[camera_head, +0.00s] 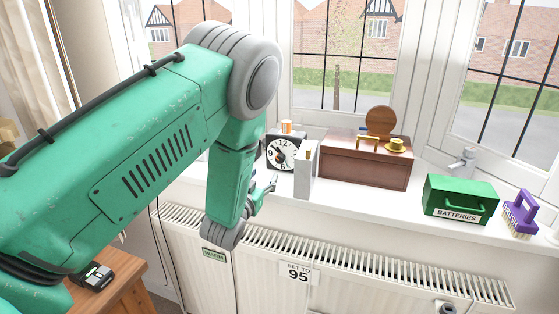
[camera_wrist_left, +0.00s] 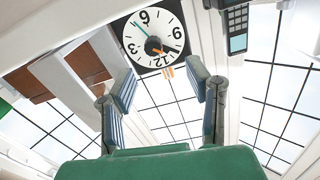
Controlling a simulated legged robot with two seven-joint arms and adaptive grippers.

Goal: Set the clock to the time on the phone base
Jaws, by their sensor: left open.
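The clock (camera_head: 282,153) is a black square with a white dial on the window sill. In the left wrist view the clock (camera_wrist_left: 155,38) appears turned round, with a thin teal hand and a short orange-red one near a dark hub. A dark keypad device with a pale blue screen (camera_wrist_left: 237,26), seemingly the phone, stands beside it there; my arm hides that spot in the head view. Its screen is too small to read. My left gripper (camera_head: 266,190) is in front of and below the clock. Its fingers (camera_wrist_left: 161,72) are apart, with nothing between them. My right gripper is out of view.
A grey-white box (camera_head: 305,172) stands right of the clock, then a brown wooden chest (camera_head: 366,165), a green batteries box (camera_head: 460,198) and a purple brush (camera_head: 521,213). The radiator (camera_head: 370,266) is below. A black device (camera_head: 92,276) lies on a wooden table.

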